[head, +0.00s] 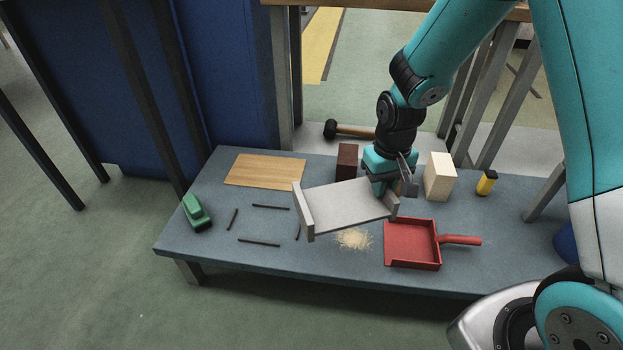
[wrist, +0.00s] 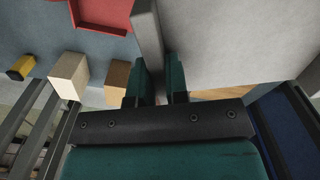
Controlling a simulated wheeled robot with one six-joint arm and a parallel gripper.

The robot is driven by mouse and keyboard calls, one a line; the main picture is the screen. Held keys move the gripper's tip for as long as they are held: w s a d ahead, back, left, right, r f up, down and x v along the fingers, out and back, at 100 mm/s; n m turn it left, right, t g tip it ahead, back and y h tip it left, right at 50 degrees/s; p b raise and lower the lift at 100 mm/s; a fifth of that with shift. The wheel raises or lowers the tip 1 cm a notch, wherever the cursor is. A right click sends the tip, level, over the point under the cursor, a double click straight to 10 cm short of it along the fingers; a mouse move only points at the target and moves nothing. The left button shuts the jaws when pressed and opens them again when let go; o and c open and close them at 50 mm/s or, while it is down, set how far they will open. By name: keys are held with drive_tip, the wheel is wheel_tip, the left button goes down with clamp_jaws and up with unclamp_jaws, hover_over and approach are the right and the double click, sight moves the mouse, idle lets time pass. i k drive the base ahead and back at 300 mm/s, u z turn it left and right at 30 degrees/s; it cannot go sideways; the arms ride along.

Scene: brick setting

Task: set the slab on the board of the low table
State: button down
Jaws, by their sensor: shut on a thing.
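The slab (head: 345,203) is a pale grey plate with a raised wall at each end. My gripper (head: 394,190) is shut on its right end wall and holds it over the middle of the low table (head: 180,237). In the wrist view the wall (wrist: 149,32) runs between my two fingers (wrist: 160,75), and the slab's flat face (wrist: 235,40) spreads to the right. The board (head: 265,171) is a flat, bare wooden rectangle at the table's back left, apart from the slab. A strip of the board (wrist: 222,94) shows in the wrist view.
Thin dark rods (head: 259,242) and a green object (head: 196,212) lie left. Crumbs (head: 353,239) and a red dustpan (head: 410,243) are at the front. A dark brown block (head: 347,162), a cream block (head: 439,177) and a yellow-black item (head: 486,183) stand behind.

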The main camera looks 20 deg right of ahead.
sight(267, 170)
drive_tip(key=z, duration=0.35)
drive_tip(key=k, duration=0.85)
drive_tip(key=u, duration=0.4)
drive_tip(key=i, duration=0.55)
drive_tip(key=u, duration=0.8)
drive_tip(key=i, duration=1.3)
drive_tip(key=z, duration=0.85)
drive_tip(key=i, duration=0.3)
drive_tip(key=z, duration=0.2)
